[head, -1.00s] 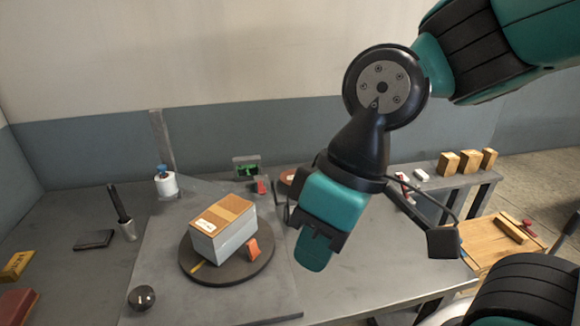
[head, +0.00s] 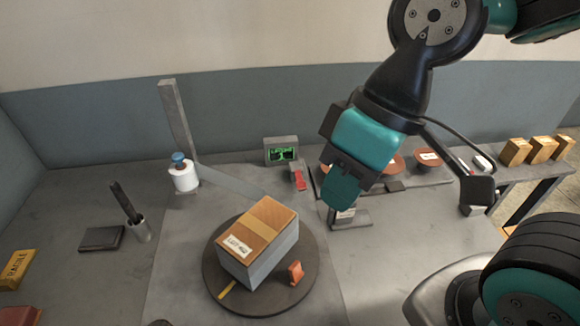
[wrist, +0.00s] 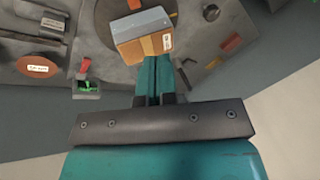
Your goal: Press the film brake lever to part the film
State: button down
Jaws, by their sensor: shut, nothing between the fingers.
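A red lever (head: 299,180) stands on the bench beside the small green-lit display (head: 281,152); it also shows in the wrist view (wrist: 84,66). No label marks it as the film brake lever. A white film roll (head: 184,178) with a blue cap stands by a grey post. A pale film strip (head: 235,184) runs from the roll to the brown-topped box (head: 258,238) on the dark turntable (head: 215,275). My gripper (head: 341,200) is shut and empty above the bench, right of the red lever and apart from it. In the wrist view its fingers (wrist: 152,66) overlap the box's edge.
An orange wedge (head: 296,271) sits on the turntable. Reddish discs (head: 428,159) and wooden blocks (head: 515,151) stand right. A small stand (head: 350,219) is below my gripper.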

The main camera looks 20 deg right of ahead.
jog(key=n+h+b, duration=0.4)
jog(key=n+b, duration=0.3)
jog(key=n, duration=0.1)
send_over(301, 186)
notch_tip(301, 186, down, 6)
jog(key=shift+w+d+n+p, duration=0.1)
jog(key=shift+w+n+p, duration=0.05)
jog(key=shift+n+p, duration=0.2)
notch_tip(301, 186, down, 14)
jog(key=shift+f, duration=0.1)
